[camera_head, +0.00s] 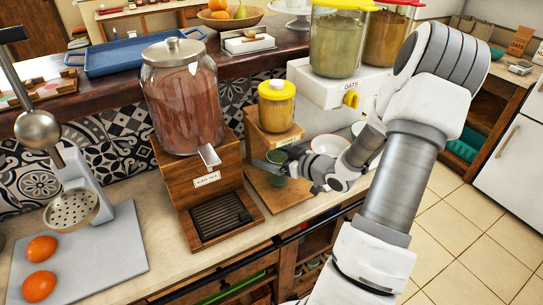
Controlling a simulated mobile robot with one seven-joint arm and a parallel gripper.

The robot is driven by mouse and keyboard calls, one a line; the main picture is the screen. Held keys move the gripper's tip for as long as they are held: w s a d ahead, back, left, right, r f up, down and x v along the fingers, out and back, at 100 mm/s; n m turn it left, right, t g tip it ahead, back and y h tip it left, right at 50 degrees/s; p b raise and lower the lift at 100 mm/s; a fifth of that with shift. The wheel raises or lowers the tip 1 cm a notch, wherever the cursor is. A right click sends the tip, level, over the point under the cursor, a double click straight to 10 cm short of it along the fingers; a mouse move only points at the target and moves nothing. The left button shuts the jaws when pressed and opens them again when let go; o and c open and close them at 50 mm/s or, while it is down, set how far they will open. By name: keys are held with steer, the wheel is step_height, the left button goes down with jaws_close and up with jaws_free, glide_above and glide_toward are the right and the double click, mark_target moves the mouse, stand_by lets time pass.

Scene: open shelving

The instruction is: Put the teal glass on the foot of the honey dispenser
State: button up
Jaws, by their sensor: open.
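The honey dispenser is a wooden stand with a yellow-lidded amber jar (277,107) on top and a low wooden foot (284,195) in front. The small teal glass (277,179) appears to stand upright on this foot, below the jar. My gripper (276,164) reaches in from the right, with its dark fingers open around or right beside the glass. The fingers hide part of the glass, and I cannot tell whether they touch it.
An iced tea dispenser (187,105) stands close on the left. Pale bowls (328,145) lie behind my gripper. Further left, a grey board (116,249) holds two orange fruits (39,267).

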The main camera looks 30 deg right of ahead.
steer(key=p+v, duration=0.1)
steer(key=v, duration=1.1)
steer(key=shift+w, duration=0.1)
